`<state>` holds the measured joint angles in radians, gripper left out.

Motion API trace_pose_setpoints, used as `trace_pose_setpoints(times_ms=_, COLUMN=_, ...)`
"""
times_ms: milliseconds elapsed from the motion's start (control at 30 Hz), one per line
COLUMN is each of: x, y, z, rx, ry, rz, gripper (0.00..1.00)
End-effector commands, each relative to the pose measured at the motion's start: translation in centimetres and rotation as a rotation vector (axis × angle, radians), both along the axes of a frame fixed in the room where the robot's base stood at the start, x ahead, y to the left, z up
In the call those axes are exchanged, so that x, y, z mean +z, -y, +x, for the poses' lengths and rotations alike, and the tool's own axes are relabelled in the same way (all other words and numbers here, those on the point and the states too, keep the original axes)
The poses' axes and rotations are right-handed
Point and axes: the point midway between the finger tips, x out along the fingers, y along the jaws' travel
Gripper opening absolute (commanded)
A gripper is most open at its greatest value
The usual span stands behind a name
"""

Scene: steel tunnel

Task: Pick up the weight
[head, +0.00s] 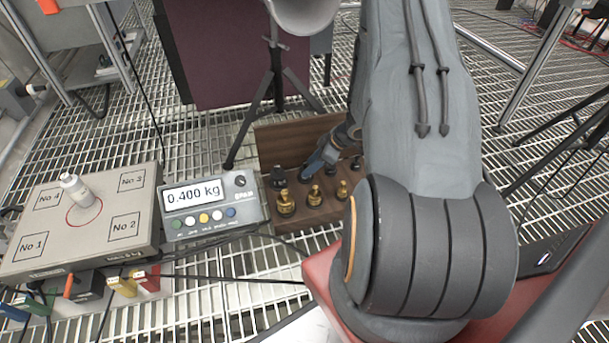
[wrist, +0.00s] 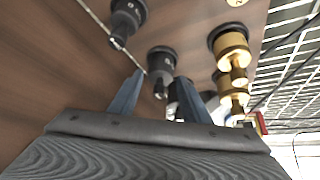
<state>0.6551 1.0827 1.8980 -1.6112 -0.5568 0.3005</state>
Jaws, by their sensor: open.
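A wooden weight box (head: 328,214) stands open on the grating with several weights in it. Brass weights (head: 314,195) stand in the front row and dark weights (head: 278,176) behind. My gripper (head: 314,162) reaches down over the back row, partly hidden by my arm. In the wrist view my gripper (wrist: 160,82) is open, and a dark weight (wrist: 162,62) shows between and just beyond the fingertips. I cannot tell whether they touch it. Another dark weight (wrist: 128,16) is at upper left. Brass weights (wrist: 232,52) are at right. Something dark is partly hidden by the right finger.
A tripod (head: 272,80) and a dark red panel (head: 225,55) stand behind. Cables cross the grating in front.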

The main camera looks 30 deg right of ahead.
Motion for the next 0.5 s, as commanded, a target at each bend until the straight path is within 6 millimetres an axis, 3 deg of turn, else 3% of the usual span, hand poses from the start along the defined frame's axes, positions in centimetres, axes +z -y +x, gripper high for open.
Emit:
trace_pose_setpoints(times_ms=233, x=-2.6, y=-1.3, z=1.4, rx=0.001, ry=-0.001, rz=0.001, gripper=0.43)
trace_pose_setpoints(times_ms=500, x=-2.8, y=-1.5, z=1.6, rx=0.0, ry=0.0, rz=0.0, gripper=0.43)
